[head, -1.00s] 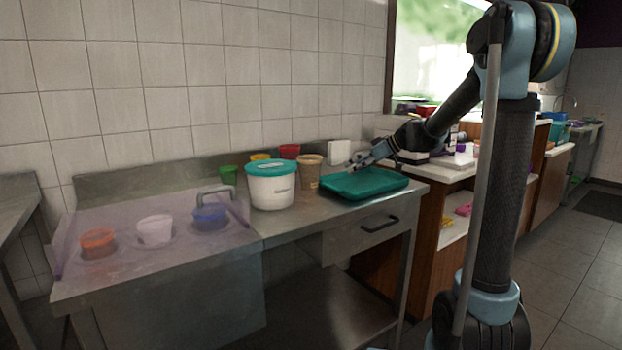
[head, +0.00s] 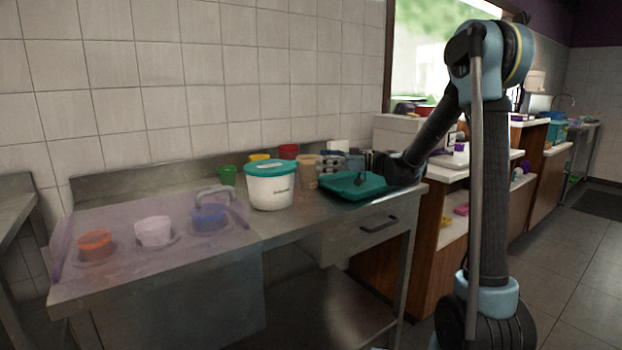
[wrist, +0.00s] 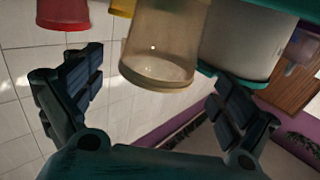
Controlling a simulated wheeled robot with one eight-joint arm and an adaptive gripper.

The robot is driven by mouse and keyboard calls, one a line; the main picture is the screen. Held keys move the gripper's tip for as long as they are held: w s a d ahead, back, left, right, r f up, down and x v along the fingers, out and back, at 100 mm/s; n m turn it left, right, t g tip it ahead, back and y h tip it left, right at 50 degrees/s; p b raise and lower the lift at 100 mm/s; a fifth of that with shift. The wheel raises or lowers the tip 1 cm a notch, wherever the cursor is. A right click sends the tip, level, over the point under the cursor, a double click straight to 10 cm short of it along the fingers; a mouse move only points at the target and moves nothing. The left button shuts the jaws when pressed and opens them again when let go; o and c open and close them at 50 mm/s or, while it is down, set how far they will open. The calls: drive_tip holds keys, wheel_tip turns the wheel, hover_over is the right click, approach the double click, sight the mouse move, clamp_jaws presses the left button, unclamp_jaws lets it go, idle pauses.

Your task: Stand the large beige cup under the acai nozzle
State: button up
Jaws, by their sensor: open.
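The large beige cup (head: 305,172) stands upright on the steel counter, just right of the white tub. In the wrist view the cup (wrist: 165,45) lies between the two fingers, toward the top of the picture, with a clear gap on either side. My gripper (head: 332,163) is open and reaches in level from the right, over the teal tray, with its tips close to the cup. Both fingers show in the wrist view (wrist: 158,95), spread apart and not touching the cup. I cannot make out an acai nozzle in either view.
The white tub with a teal lid (head: 270,188) stands close beside the cup. Green (head: 227,174), yellow (head: 260,158) and red (head: 289,151) cups stand behind. The teal tray (head: 352,190) lies below my gripper. A clear cover encloses topping tubs at left.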

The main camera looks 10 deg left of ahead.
sight(309, 159)
drive_tip(key=a, duration=0.4)
drive_tip(key=shift+a, duration=0.25)
drive_tip(key=shift+c, duration=0.2)
drive_tip(key=c, duration=1.1)
